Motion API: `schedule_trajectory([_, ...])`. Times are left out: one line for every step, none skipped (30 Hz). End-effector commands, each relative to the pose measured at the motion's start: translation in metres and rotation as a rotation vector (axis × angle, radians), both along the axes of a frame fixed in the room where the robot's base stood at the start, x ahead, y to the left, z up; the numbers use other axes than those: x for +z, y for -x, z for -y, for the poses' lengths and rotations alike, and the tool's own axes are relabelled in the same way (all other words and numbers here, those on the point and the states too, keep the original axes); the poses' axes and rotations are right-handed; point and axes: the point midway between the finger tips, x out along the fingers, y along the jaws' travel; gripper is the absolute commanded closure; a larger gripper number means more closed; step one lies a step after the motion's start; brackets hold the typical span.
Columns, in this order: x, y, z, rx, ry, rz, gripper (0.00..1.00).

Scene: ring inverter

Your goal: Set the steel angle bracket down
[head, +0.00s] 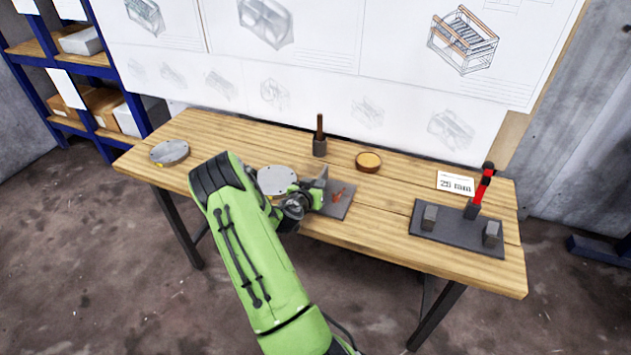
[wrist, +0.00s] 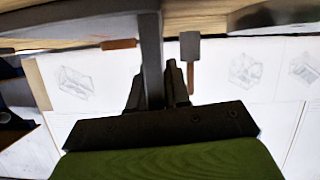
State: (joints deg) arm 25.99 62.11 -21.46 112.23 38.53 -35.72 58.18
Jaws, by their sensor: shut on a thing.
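The steel angle bracket (wrist: 152,58) shows in the wrist view as a grey upright bar running up toward the wooden table. My gripper (wrist: 153,95) is shut on it, with one dark finger on either side. In the head view the bracket (head: 321,178) shows as a small grey piece at the end of my gripper (head: 309,194), over or beside a dark grey plate (head: 343,208). An orange-red mark or part (head: 338,195) shows by the plate. Whether the bracket touches the plate or table cannot be told. My arm hides part of this area.

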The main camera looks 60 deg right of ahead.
Motion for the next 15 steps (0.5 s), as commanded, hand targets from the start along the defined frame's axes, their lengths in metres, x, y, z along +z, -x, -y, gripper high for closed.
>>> schedule_trajectory([0.0061,0.0002,0.0024,0.000,0.013,-0.001,1.00])
schedule_trajectory([0.0063,0.0003,0.0024,0.000,0.013,-0.001,1.00])
schedule_trajectory([0.0063,0.0003,0.0023,0.000,0.012,-0.001,1.00])
schedule_trajectory([-0.0002,0.0003,-0.0009,-0.001,-0.005,0.001,0.80])
schedule_trajectory([-0.0002,0.0003,-0.0009,-0.001,-0.006,0.001,0.76])
schedule_trajectory([-0.0001,0.0003,-0.0009,-0.001,-0.005,0.001,0.69])
schedule_trajectory([-0.0001,0.0003,-0.0009,-0.001,-0.005,0.000,0.65])
schedule_trajectory([-0.0001,0.0003,-0.0009,-0.001,-0.005,0.000,0.60])
schedule_trajectory([0.0000,0.0003,-0.0008,-0.001,-0.005,0.000,0.58])
schedule_trajectory([0.0000,0.0003,-0.0008,-0.001,-0.005,0.000,0.58])
schedule_trajectory([0.0000,0.0003,-0.0008,-0.001,-0.005,0.000,0.58])
schedule_trajectory([0.0001,0.0002,-0.0008,-0.001,-0.005,0.000,0.58])
schedule_trajectory([0.0001,0.0002,-0.0008,-0.001,-0.005,0.000,0.58])
schedule_trajectory([0.0001,0.0002,-0.0008,-0.001,-0.005,0.000,0.58])
schedule_trajectory([0.0001,0.0002,-0.0008,-0.001,-0.004,0.000,0.58])
